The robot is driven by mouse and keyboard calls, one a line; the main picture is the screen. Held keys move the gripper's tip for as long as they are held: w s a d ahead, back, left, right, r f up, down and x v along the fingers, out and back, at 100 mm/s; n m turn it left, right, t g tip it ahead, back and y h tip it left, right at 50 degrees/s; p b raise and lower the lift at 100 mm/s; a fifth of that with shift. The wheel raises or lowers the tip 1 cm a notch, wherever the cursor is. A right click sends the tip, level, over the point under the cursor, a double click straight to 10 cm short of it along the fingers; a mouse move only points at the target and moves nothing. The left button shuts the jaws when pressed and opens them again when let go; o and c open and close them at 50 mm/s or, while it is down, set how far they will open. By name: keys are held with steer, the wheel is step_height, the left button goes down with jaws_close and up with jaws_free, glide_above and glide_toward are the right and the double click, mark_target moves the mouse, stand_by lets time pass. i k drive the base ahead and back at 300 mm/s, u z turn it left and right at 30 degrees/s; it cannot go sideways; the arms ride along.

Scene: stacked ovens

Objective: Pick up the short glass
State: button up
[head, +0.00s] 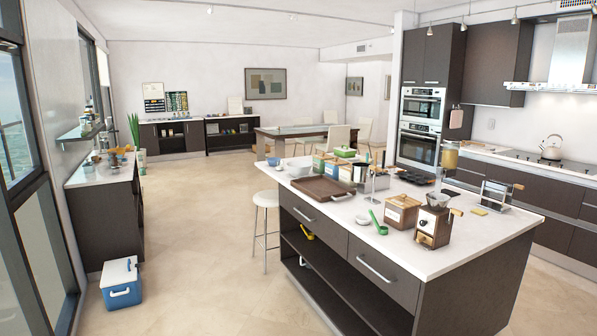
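I cannot make out a short glass with certainty in the head view. A clear jar-like vessel with yellowish contents (449,156) shows above the right part of the kitchen island (470,257), but I cannot tell whether it is a glass. Small items on the left counter and on the wall shelf (82,132) are too small to identify. My gripper is not in view.
The island holds a brown tray (325,188), a wooden box (402,211), a coffee grinder (433,226) and a green spoon (378,223). A white stool (266,200) stands at its left. A blue-and-white cooler (121,283) is on the floor.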

mark_target(279, 163)
steer(key=u, duration=0.15)
steer(key=i, duration=0.4)
steer(key=u, duration=0.75)
steer(key=i, duration=2.35)
steer(key=u, duration=0.5)
steer(key=i, duration=2.5)
steer(key=z, duration=1.25)
steer(key=i, duration=1.9)
steer(key=z, duration=1.1)
steer(key=i, duration=0.7)
